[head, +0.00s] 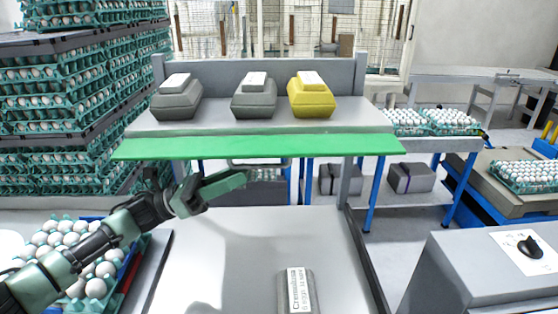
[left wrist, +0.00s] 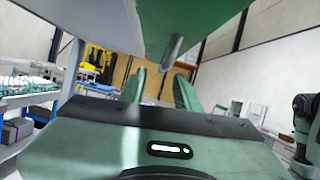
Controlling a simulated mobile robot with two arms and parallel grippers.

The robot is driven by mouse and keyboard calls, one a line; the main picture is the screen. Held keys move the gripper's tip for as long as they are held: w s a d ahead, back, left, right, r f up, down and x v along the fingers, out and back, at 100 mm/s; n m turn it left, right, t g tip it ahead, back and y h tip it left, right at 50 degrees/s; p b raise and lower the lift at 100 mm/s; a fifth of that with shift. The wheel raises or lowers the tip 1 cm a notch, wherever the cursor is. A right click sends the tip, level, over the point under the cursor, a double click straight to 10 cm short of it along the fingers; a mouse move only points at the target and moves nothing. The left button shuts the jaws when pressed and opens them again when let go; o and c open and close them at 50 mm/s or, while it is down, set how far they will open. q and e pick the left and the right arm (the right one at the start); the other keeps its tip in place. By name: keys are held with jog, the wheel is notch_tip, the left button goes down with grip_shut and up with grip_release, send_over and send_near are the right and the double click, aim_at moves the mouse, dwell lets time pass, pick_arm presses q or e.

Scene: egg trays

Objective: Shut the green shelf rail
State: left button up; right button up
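The green shelf rail (head: 260,147) runs along the front edge of the grey shelf (head: 350,118). It lies folded outward, nearly flat, and does not stand up as a lip. My left gripper (head: 240,179) is below the rail, left of its middle, with fingers pointing right. In the left wrist view its two fingers (left wrist: 160,76) stand apart with nothing between them. A green surface, apparently the rail (left wrist: 205,20), hangs over them close above; I cannot tell whether they touch. My right gripper is not in view.
Two grey egg cartons (head: 175,98) (head: 254,97) and a yellow one (head: 310,96) sit on the shelf. Another carton (head: 297,292) lies on the grey tabletop (head: 250,240) in front. Egg trays (head: 60,110) are stacked at left. Tabletop space below the rail is clear.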

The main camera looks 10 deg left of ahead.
aim_at(263, 166)
pick_arm(q)
jog(key=p+x, duration=0.3)
jog(key=x, duration=0.3)
jog(key=shift+s+r, duration=0.1)
jog(key=shift+r, duration=0.1)
jog(key=shift+d, duration=0.25)
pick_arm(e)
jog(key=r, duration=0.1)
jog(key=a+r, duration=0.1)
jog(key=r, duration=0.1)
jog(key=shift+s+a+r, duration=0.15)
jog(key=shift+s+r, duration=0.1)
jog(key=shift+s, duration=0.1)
pick_arm(q)
grip_shut()
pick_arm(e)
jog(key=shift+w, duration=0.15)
